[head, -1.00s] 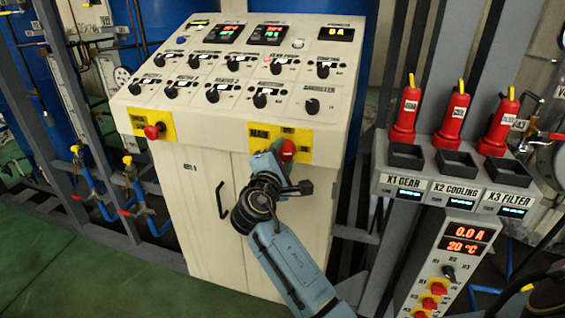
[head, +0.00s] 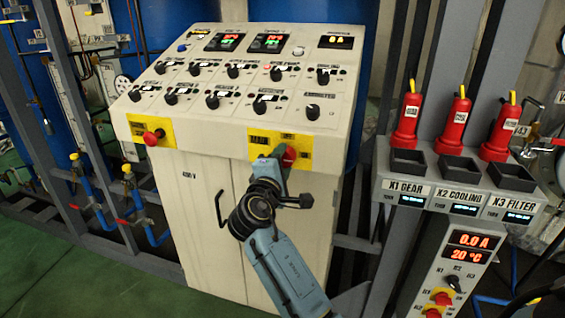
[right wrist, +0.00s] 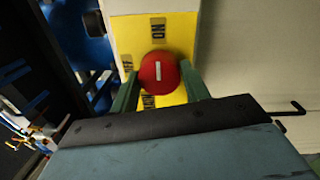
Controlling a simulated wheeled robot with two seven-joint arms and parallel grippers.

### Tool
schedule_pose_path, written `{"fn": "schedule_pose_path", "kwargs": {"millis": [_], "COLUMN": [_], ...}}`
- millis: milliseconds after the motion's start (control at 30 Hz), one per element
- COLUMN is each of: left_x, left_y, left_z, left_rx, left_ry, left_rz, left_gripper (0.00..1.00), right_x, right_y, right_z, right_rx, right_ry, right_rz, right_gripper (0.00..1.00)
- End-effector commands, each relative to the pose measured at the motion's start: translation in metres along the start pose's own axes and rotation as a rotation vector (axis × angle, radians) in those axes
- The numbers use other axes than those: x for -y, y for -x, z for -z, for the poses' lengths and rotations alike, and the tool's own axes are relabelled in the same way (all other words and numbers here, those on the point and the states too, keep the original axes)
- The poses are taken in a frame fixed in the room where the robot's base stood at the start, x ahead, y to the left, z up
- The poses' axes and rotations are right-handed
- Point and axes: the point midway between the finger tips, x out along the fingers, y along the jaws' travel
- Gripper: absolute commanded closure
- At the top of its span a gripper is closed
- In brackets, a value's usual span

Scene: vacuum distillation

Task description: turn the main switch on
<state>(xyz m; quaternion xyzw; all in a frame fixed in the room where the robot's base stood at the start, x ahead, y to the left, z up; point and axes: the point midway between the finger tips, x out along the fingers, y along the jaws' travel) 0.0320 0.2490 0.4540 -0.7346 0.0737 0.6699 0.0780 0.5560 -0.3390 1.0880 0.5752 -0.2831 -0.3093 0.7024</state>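The main switch is a round red knob (head: 289,156) with a white mark, on a yellow plate (head: 255,151) at the front right of the control panel. In the right wrist view the knob (right wrist: 158,70) sits between the two green fingers of my right gripper (right wrist: 160,83). The fingers appear to touch it on both sides. The knob's white mark runs up and down in that view, in line with the ON label (right wrist: 158,27); the OFF label lies to the left. In the head view my right gripper (head: 279,158) partly hides the knob. My left gripper is not in view.
A second red button (head: 152,137) sits on a yellow plate at the panel's left. Rows of black knobs (head: 212,103) and displays fill the sloped top. To the right stands a rack (head: 458,186) with several red devices. Green floor is clear at the lower left.

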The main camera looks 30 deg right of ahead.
Motion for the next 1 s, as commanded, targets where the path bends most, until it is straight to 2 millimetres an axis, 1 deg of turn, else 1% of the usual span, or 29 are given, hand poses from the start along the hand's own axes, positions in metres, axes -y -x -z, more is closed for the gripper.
{"fn": "schedule_pose_path", "kwargs": {"millis": [33, 133, 433, 533, 667, 900, 1000], "left_x": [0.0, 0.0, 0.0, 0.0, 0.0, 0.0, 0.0], "left_y": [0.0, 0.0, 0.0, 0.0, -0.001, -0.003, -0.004], "left_z": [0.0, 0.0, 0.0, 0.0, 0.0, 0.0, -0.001], "left_rx": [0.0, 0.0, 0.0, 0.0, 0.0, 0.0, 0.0], "left_ry": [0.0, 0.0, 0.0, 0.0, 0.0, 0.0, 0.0], "left_rz": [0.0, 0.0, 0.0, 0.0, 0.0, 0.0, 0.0], "left_gripper": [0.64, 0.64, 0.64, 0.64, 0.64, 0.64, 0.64], "right_x": [0.001, 0.001, 0.0, 0.001, 0.001, 0.002, 0.002], "right_y": [0.0, 0.0, 0.001, 0.008, 0.029, 0.084, 0.104], "right_z": [0.0, 0.0, 0.0, 0.001, 0.001, 0.0, 0.001], "right_rx": [-0.001, -0.001, 0.0, -0.001, -0.003, -0.003, -0.002], "right_ry": [0.0, 0.001, 0.002, 0.002, 0.0, 0.0, 0.001], "right_rz": [0.001, 0.001, 0.0, 0.0, 0.003, 0.003, 0.003], "right_gripper": [0.47, 0.34, 0.33, 0.33, 0.33, 0.33, 0.33]}}
